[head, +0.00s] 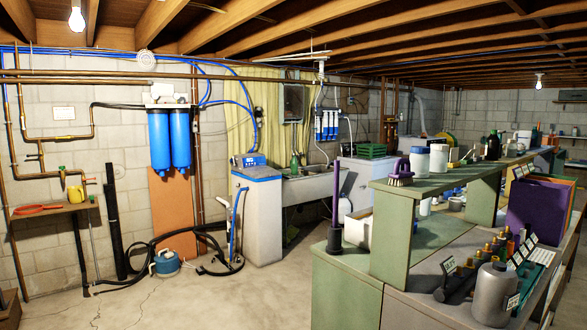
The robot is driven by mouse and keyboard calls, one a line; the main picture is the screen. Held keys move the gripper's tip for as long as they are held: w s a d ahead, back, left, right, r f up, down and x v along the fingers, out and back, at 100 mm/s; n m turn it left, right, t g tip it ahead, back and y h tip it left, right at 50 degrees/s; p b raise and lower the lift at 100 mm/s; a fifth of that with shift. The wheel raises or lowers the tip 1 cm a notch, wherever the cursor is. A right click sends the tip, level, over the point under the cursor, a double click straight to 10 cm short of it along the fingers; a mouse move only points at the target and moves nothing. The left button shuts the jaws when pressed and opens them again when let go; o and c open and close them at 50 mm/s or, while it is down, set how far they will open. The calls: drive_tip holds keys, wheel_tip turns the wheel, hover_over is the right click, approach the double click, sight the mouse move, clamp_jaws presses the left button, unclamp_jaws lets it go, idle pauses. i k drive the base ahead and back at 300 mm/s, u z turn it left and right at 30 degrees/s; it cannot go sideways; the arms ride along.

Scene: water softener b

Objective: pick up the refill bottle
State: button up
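No label I can read marks one item as the refill bottle. A large grey bottle (493,291) with a small tag stands upright on the low grey bench at the front right. A white container with a blue lid (419,160) and a plain white container (438,160) stand on the green upper shelf. A small green bottle (294,164) stands by the sink at the back. A dark bottle (493,146) stands farther along the shelf. My gripper is not in view.
The green bench (345,288) with its raised shelf fills the right side. Several brass-topped fittings and tags lie beside the grey bottle. A purple panel (535,207) stands behind it. Hoses and a blue pump (166,263) lie on the floor at left. Concrete floor (230,305) at front centre is clear.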

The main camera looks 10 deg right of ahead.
sight(294, 163)
drive_tip(key=u, duration=0.25)
drive_tip(key=i, duration=4.95)
